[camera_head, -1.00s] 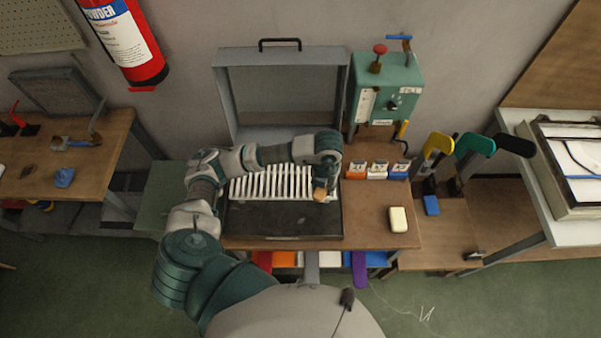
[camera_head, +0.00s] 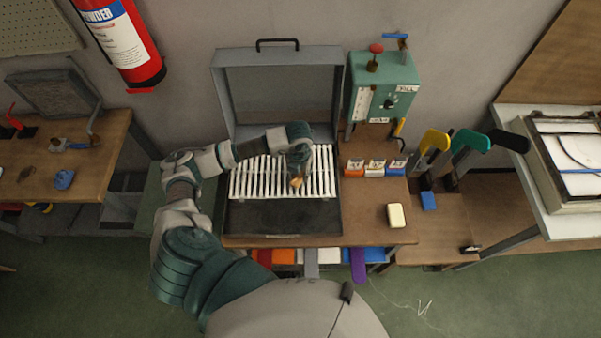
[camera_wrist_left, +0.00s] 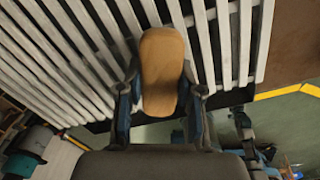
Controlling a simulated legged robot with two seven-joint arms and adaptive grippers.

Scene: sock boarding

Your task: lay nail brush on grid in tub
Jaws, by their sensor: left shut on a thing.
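My left gripper (camera_head: 297,178) is over the white slatted grid (camera_head: 262,178) in the open dark tub (camera_head: 285,220). It is shut on the nail brush (camera_head: 296,182), a small tan-brown block. In the left wrist view the nail brush (camera_wrist_left: 162,72) lies between the two fingers of the left gripper (camera_wrist_left: 160,100), with the grid slats (camera_wrist_left: 70,60) behind it. I cannot tell whether the brush touches the slats. My right gripper is in no frame.
The tub's raised grey lid (camera_head: 222,90) stands behind the grid. To the right are a green control box (camera_head: 383,90), small labelled boxes (camera_head: 375,170) and a cream block (camera_head: 396,216) on the wooden bench (camera_head: 370,222). The dark front of the tub is clear.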

